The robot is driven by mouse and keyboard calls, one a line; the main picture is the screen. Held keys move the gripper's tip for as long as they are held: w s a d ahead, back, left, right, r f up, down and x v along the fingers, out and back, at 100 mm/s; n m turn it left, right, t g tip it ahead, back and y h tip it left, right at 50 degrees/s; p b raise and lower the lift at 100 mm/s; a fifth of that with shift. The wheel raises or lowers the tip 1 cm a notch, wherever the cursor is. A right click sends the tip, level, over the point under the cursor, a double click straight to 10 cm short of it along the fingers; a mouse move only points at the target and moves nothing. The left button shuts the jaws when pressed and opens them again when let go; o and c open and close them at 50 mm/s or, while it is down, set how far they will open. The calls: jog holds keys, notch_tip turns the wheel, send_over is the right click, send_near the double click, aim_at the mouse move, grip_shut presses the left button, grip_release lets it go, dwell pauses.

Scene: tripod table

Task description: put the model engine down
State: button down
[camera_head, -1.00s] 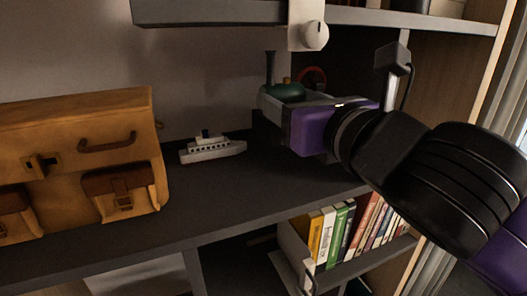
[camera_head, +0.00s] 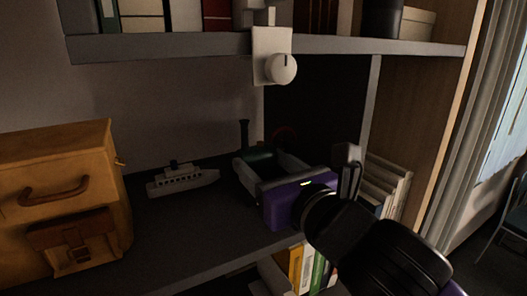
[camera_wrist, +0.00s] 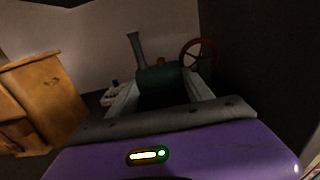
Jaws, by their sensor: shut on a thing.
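The model engine is a green boiler with a dark chimney and a red wheel. In the head view its green body (camera_head: 258,154) shows partly behind my gripper (camera_head: 262,166), low over the dark shelf. In the wrist view the engine (camera_wrist: 160,76) stands upright between the two light fingers of my gripper (camera_wrist: 160,88), which are shut on it. The engine's underside is hidden, so I cannot tell whether it touches the shelf.
The dark shelf (camera_head: 190,225) holds a small toy ship (camera_head: 183,180) left of the engine and a tan leather bag (camera_head: 60,190) farther left. An upper shelf (camera_head: 180,46) with a white knobbed box (camera_head: 274,58) hangs above. Books (camera_head: 300,268) stand below.

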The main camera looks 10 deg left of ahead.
aim_at(264, 177)
jog(key=shift+f, duration=1.4)
jog(key=shift+f, duration=0.15)
jog(key=shift+c, duration=2.1)
grip_release()
jog(key=shift+f, duration=0.1)
jog(key=shift+p, duration=0.3)
